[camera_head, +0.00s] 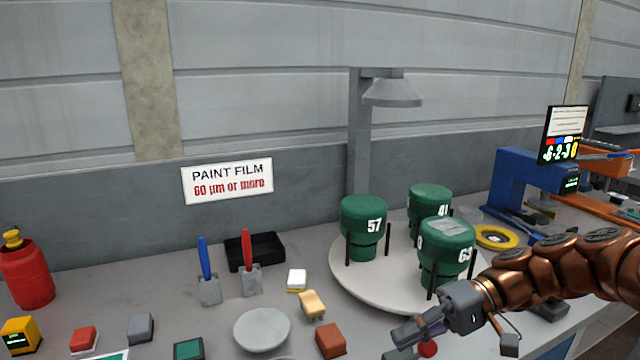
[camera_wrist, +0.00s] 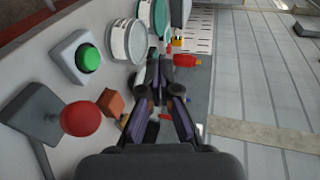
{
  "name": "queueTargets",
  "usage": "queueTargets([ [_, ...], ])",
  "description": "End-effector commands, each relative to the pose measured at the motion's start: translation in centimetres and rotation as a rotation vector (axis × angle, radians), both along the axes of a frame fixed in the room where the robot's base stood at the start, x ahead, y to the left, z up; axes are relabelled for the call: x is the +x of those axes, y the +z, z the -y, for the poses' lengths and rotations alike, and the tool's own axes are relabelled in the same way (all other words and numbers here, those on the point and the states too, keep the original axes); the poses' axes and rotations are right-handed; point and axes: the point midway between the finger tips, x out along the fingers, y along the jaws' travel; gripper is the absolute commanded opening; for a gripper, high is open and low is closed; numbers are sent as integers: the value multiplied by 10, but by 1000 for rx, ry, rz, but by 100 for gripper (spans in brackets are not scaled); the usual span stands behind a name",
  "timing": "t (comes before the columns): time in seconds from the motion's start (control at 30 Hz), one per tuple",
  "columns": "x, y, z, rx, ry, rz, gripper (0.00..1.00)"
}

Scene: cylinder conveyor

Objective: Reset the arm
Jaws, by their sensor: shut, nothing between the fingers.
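My copper-coloured arm reaches in from the right in the head view. My gripper (camera_head: 404,342) is at its end, low over the front of the bench, in front of the round white turntable. In the wrist view my gripper (camera_wrist: 158,78) has its fingers together with nothing between them. The turntable (camera_head: 345,262) bears three green cylinders, marked 57 (camera_head: 363,222), 41 (camera_head: 428,200) and a partly hidden 6-something (camera_head: 446,245).
A red ball knob (camera_head: 427,348) is close beside my gripper; it also shows in the wrist view (camera_wrist: 80,118), near a green button (camera_wrist: 89,60). A brown block (camera_head: 330,341), grey disc (camera_head: 262,328), scrapers (camera_head: 249,278) and red bottle (camera_head: 27,275) stand leftward. A blue press (camera_head: 520,185) is rightward.

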Motion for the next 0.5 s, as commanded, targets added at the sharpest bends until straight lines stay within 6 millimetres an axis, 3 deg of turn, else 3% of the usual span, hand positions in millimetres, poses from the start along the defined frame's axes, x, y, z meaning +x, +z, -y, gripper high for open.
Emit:
queueTargets([
  [0.1,-30,6,-25,-139,56,-20,0],
  [0.23,-62,3,-41,-292,95,-37,0],
  [0.5,-120,-11,-45,-624,110,-41,0],
])
